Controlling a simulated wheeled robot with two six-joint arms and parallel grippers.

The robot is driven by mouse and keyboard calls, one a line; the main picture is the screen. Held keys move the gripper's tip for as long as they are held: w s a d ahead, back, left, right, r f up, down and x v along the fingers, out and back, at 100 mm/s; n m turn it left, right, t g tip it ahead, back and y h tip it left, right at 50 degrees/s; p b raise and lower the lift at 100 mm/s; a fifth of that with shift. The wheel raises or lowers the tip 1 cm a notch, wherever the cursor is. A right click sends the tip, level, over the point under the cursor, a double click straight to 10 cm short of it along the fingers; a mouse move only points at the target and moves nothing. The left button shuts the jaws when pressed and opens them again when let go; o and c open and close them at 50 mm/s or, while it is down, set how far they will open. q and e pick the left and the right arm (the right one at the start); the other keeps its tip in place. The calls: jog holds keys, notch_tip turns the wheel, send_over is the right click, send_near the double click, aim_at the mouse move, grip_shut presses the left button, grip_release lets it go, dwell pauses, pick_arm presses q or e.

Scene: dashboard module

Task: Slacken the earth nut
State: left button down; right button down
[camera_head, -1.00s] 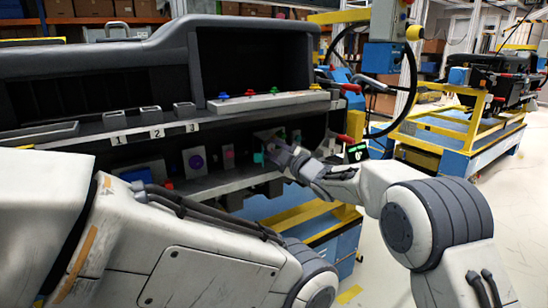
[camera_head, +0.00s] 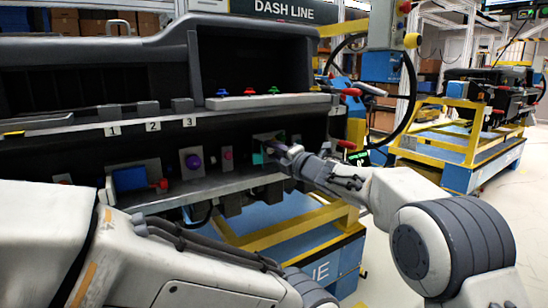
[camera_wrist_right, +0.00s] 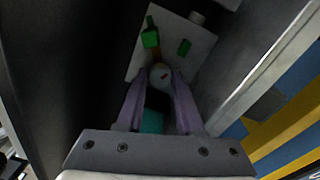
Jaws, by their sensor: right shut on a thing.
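My right gripper (camera_head: 286,151) reaches into the dashboard's lower shelf from the right, at a small grey plate (camera_head: 262,138). In the right wrist view, its two purple fingers (camera_wrist_right: 160,82) close on a small pale round piece with a red mark, which looks like the earth nut (camera_wrist_right: 161,71). A teal part (camera_wrist_right: 152,121) shows between the fingers. The gripper hides much of the nut in the head view. My left gripper is out of view.
The shelf also holds a purple knob (camera_head: 194,161), a pink button (camera_head: 228,154) and a blue box (camera_head: 129,179). Coloured knobs (camera_head: 248,92) line the ledge above. A red-tipped lever (camera_head: 346,144) sits close right of my gripper. The shelf edge runs just below.

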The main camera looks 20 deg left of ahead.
jog(key=shift+s+a+f+n, duration=0.1)
jog(key=shift+n, duration=0.6)
jog(key=c, duration=0.8)
grip_release()
jog(key=shift+c, duration=0.2)
jog(key=shift+s+d+b, duration=0.1)
jog(key=shift+d+b, duration=0.25)
jog(key=v, duration=0.9)
jog(key=shift+s+d, duration=0.3)
